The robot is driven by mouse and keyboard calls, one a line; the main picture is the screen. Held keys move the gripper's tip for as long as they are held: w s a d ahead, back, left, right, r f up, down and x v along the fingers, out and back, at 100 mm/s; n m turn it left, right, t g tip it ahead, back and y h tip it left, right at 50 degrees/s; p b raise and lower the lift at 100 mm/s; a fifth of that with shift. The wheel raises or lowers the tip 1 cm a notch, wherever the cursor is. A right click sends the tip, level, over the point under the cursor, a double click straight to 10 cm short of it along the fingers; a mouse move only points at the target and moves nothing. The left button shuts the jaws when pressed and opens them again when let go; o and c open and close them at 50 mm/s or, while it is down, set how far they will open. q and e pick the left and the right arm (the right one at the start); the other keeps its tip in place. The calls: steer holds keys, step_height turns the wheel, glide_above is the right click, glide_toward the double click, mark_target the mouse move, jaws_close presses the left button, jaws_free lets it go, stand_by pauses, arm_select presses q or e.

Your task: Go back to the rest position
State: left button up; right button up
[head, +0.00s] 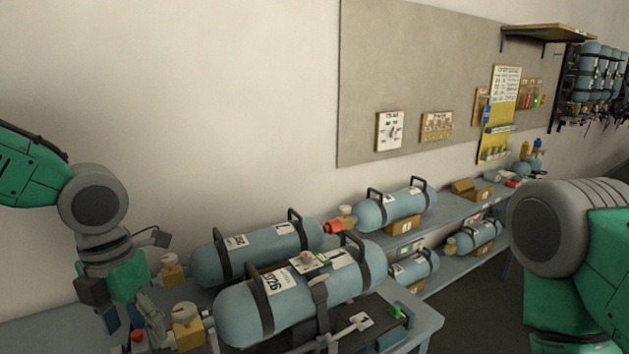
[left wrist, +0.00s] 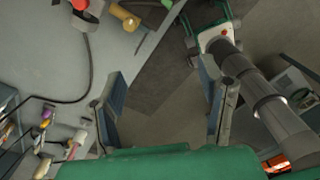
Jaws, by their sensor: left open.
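My left gripper (head: 132,318) hangs at the lower left of the head view, beside the valve ends of the blue cylinders. In the left wrist view its two fingers (left wrist: 168,100) stand wide apart, with only floor showing between them. Nothing is held. My right arm shows at the right edge of the head view, but its gripper is out of the picture. The near blue cylinder (head: 243,316), with black handles and a brass valve (head: 187,326), lies to the right of the left gripper. A second blue cylinder (head: 262,247) lies behind it.
More blue cylinders (head: 396,207) lie along the blue-grey bench (head: 430,322) by the wall. A pinboard (head: 430,70) and shelf (head: 548,31) are above. In the left wrist view, a black hose (left wrist: 88,75) and brass fitting (left wrist: 124,17) are near the left finger.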

arm_select(q)
steer(key=s+d+f+n+g+h+b, duration=0.1)
steer(key=s+d+f+n+b, duration=0.2)
steer(key=f+n, duration=0.5)
steer(key=s+d+f+n+h+b, duration=0.1)
steer(key=s+f+n+b, duration=0.35)
steer(key=f, duration=0.75)
steer(key=s+d+f+n+g+h+b, duration=0.1)
steer(key=s+d+f+n+b, duration=0.15)
steer(key=s+f+n, duration=0.55)
steer(key=s+a+f+n+t+y+b, duration=0.1)
steer(key=s+a+f+n+b, duration=0.1)
steer(key=f+n, duration=0.3)
steer(key=s+a+f+n+y+b, duration=0.1)
steer(key=s+a+f+n+b, duration=0.1)
steer(key=f+n, duration=0.4)
steer(key=s+a+f+n+t+y+b, duration=0.1)
steer(key=s+a+f+n+b, duration=0.2)
steer(key=f+n, duration=0.3)
step_height(320, 180, down, 3)
steer(key=shift+a+t+b, duration=0.3)
steer(key=shift+a+b, duration=0.3)
steer(key=shift+b, duration=0.15)
steer(key=shift+w, duration=0.15)
